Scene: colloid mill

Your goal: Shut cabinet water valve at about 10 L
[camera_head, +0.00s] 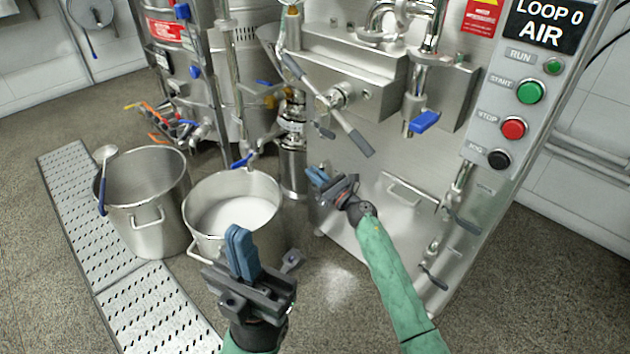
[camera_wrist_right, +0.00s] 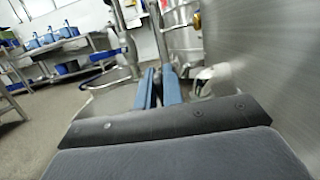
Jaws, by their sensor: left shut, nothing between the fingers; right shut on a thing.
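A steel pot (camera_head: 236,215) with pale white liquid stands below a pipe outlet with a blue lever (camera_head: 241,161). The steel cabinet (camera_head: 385,235) carries another blue-levered valve (camera_head: 424,121) on a down pipe at its front. I cannot tell which lever is the cabinet water valve. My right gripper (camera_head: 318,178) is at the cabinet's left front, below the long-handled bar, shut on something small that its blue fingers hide. The right wrist view shows the fingers (camera_wrist_right: 159,88) close together, the held part unclear. My left gripper (camera_head: 240,252) is shut and empty, in front of the pot.
An empty-looking steel pot (camera_head: 146,195) with a ladle (camera_head: 103,165) stands to the left, by a perforated floor grating (camera_head: 75,210). A control panel (camera_head: 530,100) reads "LOOP 0 AIR". A long-handled bar (camera_head: 340,118) juts from the cabinet. The floor at right is clear.

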